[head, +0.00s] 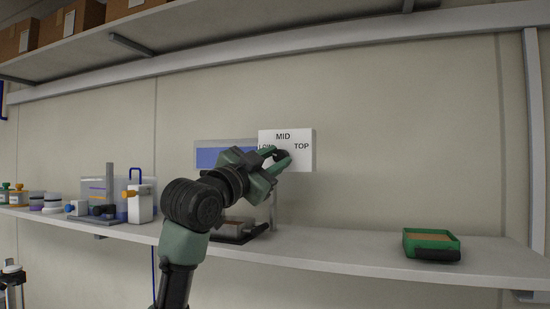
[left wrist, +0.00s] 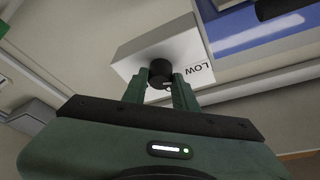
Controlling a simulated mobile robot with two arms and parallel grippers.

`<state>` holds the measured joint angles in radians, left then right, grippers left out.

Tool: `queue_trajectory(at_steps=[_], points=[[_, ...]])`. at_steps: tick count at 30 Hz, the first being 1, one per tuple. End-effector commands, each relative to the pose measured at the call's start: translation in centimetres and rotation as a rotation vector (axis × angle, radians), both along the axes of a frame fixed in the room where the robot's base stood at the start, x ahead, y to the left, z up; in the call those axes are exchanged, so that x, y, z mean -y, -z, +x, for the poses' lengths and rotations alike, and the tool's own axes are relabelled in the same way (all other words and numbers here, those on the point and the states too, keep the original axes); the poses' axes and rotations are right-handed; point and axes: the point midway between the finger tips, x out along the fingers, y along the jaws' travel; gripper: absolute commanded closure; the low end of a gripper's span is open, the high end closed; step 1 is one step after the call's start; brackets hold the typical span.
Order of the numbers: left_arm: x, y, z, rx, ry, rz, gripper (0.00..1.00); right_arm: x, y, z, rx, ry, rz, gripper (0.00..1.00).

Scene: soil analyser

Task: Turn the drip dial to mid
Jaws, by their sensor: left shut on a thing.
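The white dial box (head: 303,163) is on the wall side above the shelf, marked LOW at left, MID at top and TOP at right. My left gripper (head: 284,158) is shut on the black drip dial (left wrist: 160,72) on the box's front. In the left wrist view the two green fingers stand on either side of the dial, and LOW shows beside it on the white box (left wrist: 135,60). The dial's pointer cannot be made out, so its setting is unclear. My right gripper is not in view.
A grey panel with a blue screen (head: 208,157) is left of the box. The shelf between the trays is clear.

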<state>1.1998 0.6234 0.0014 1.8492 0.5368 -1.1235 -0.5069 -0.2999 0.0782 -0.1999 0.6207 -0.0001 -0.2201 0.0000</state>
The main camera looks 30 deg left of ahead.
Motion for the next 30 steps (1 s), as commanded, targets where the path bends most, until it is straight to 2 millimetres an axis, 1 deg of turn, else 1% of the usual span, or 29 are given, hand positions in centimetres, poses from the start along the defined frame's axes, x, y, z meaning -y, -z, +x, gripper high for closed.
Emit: queue_trajectory(at_steps=[1, 9, 25, 26, 27, 28, 30], points=[[-0.21, -0.15, 0.00, -0.008, -0.004, 0.026, 1.00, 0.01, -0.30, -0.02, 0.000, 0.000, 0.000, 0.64], [-0.15, -0.10, 0.02, -0.029, -0.002, 0.116, 1.00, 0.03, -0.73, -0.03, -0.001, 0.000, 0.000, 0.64], [-0.12, -0.09, 0.00, -0.032, -0.001, 0.138, 1.00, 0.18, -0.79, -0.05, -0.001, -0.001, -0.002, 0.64], [-0.12, -0.09, 0.00, -0.032, -0.001, 0.138, 0.69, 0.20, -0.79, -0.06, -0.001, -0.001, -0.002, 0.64], [-0.12, -0.09, 0.00, -0.032, -0.001, 0.138, 0.58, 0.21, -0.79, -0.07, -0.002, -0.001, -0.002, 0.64], [-0.12, -0.09, 0.00, -0.032, -0.001, 0.138, 0.50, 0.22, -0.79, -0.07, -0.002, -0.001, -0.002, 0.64], [-0.12, -0.10, -0.01, -0.032, -0.001, 0.138, 0.50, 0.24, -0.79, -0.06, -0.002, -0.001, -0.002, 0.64]])
